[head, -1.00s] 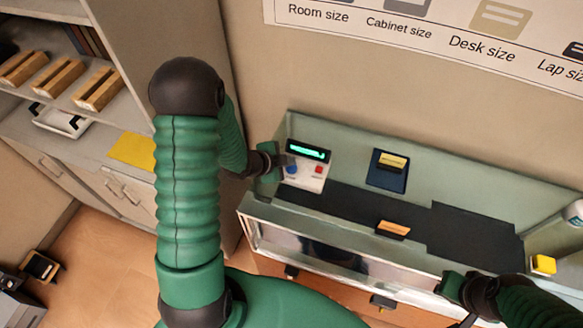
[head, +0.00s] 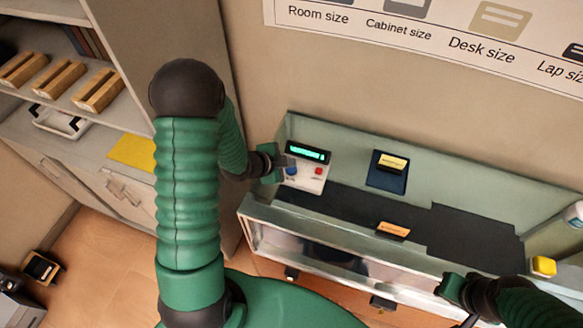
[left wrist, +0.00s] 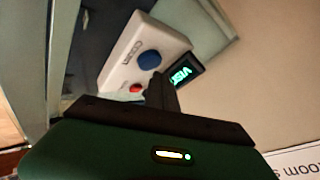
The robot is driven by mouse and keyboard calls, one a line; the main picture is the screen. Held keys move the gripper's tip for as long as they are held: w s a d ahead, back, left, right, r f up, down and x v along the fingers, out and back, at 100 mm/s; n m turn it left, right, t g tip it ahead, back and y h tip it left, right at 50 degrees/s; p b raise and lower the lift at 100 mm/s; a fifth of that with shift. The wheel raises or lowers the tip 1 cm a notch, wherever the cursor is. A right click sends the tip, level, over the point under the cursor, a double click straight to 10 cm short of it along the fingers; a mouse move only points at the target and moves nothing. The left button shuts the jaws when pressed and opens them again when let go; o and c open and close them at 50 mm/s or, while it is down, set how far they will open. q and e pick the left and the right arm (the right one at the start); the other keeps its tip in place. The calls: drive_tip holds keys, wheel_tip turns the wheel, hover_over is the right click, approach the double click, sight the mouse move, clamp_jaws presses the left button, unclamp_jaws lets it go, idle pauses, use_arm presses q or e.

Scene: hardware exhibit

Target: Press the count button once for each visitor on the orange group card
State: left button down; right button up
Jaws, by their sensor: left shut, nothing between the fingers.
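The white counter box (head: 305,178) stands at the left end of the green desk and has a blue button (head: 291,170), a red button (head: 318,171) and a lit green display (head: 307,152). In the left wrist view the blue button (left wrist: 149,60) is beside lettering that looks like "COUNT". My left gripper (head: 288,161) is shut and empty, close to the blue button; contact cannot be told. Its fingers (left wrist: 160,92) also show in the left wrist view. An orange card (head: 393,230) lies near the desk's front; its writing is too small to read. My right gripper (head: 447,288) is at the desk's front right.
A yellow card (head: 393,162) stands in a dark blue holder (head: 386,180) on the desk. A yellow block (head: 543,265) is at the right end. Shelves with wooden blocks (head: 57,80) stand at the left. The dark mat (head: 340,212) is mostly clear.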

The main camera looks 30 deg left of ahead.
sight(289, 170)
idle(0.7)
use_arm(q)
drive_tip(key=shift+f+b, duration=0.35)
drive_tip(key=shift+b, duration=0.05)
drive_tip(key=shift+f+b, duration=0.45)
drive_tip(key=shift+f, duration=0.05)
idle(0.4)
drive_tip(key=shift+r, duration=0.15)
drive_tip(key=shift+r+p, duration=0.75)
drive_tip(key=shift+p, duration=0.05)
wheel_tip(289, 170, up, 5)
drive_tip(key=p, duration=0.4)
drive_tip(key=shift+r, duration=0.1)
idle(0.3)
